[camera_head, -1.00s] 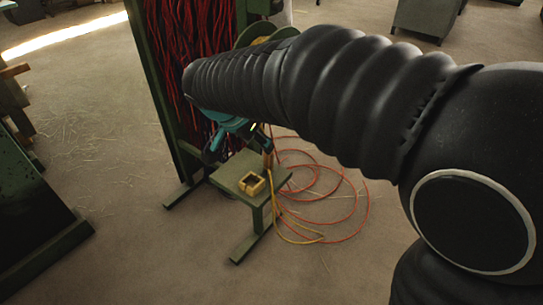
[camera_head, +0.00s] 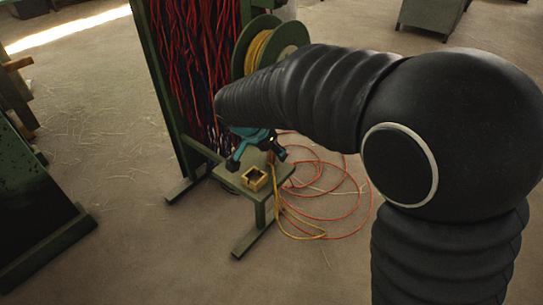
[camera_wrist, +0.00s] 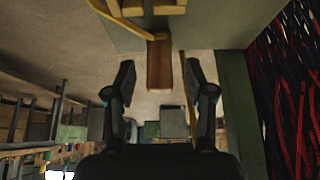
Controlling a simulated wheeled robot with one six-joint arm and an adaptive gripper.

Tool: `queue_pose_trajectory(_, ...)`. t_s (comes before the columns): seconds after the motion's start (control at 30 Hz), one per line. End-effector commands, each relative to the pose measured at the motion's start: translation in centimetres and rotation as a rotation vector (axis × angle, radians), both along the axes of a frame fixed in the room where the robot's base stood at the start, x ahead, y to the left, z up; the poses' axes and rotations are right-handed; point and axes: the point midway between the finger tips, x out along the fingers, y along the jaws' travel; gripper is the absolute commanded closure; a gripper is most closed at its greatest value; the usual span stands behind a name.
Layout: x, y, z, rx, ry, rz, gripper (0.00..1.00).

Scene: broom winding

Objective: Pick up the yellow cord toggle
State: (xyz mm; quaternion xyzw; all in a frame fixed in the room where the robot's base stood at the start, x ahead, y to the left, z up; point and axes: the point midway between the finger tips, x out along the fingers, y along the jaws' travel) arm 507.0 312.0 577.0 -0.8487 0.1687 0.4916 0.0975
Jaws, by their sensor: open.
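The toggle shows in the wrist view as a brown wooden peg (camera_wrist: 159,64) at the end of a yellow cord (camera_wrist: 120,22), beside the edge of the green stand top. In the head view the cord (camera_head: 275,185) hangs at the stand's right side; the toggle there is small and partly hidden by my gripper. My gripper (camera_head: 256,158) is teal with dark fingers and is over the back of the stand. Its fingers are spread and empty. In the wrist view the toggle lies in line with the gap between the fingertips; I cannot tell how deep.
A small open wooden box (camera_head: 255,180) sits on the green stand (camera_head: 232,183). A frame of red cords (camera_head: 200,70) rises behind on the left, with a spool of yellow cord (camera_head: 258,50) beside it. Orange cord (camera_head: 345,213) is coiled on the floor at right.

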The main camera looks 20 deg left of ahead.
Motion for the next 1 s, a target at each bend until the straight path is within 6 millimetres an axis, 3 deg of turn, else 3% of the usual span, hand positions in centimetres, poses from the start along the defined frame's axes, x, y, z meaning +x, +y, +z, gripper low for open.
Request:
queue_pose_trajectory(0.07,0.0,0.0,0.0,0.0,0.0,0.0,0.46)
queue_pose_trajectory(0.27,0.0,0.0,0.0,0.0,0.0,0.0,0.96)
queue_pose_trajectory(0.77,0.0,0.0,0.7,0.002,-0.002,0.0,0.97)
queue_pose_trajectory(1.0,-1.0,-2.6,0.6,0.001,0.0,-0.003,0.97)
